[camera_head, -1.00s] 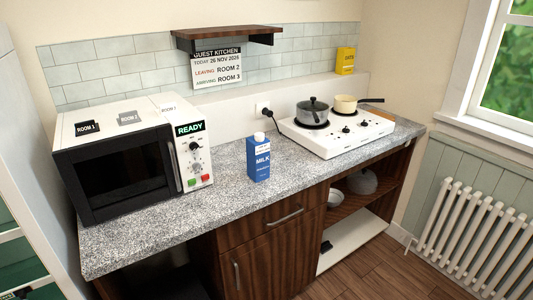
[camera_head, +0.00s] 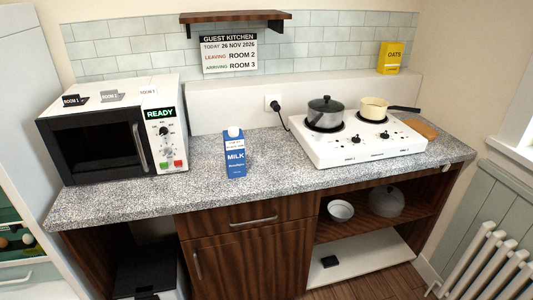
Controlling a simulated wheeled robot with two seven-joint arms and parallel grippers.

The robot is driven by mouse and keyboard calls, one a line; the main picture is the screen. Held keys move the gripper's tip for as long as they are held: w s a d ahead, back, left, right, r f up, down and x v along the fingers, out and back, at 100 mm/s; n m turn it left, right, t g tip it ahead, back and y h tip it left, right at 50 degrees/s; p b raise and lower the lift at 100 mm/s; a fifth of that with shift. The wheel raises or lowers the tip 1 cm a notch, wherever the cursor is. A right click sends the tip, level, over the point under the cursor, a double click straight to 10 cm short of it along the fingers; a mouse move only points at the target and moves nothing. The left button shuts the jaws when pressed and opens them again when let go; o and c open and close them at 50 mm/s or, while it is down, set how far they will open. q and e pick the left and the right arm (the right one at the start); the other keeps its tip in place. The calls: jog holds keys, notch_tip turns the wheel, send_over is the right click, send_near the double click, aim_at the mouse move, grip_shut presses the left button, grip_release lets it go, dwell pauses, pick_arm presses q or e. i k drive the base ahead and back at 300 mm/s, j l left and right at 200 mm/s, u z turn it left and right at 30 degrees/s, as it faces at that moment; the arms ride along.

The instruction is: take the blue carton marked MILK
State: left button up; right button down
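The blue carton marked MILK (camera_head: 235,158) stands upright on the speckled grey counter (camera_head: 275,165), between the microwave and the white hob. It has a white cap and a white label near its top; the small print on the label is too small to read. Neither of my grippers shows in the head view.
A microwave (camera_head: 98,142) reading READY, with room tags on top, stands left of the carton. A hob (camera_head: 345,150) with a lidded pot (camera_head: 325,112) and a cream pan (camera_head: 373,107) is to the right. A shelf (camera_head: 235,17) hangs above. The counter in front of the carton is clear.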

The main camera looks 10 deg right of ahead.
aim_at(234, 145)
jog(key=l, duration=0.65)
jog(key=k+l, duration=0.1)
jog(key=l, duration=0.6)
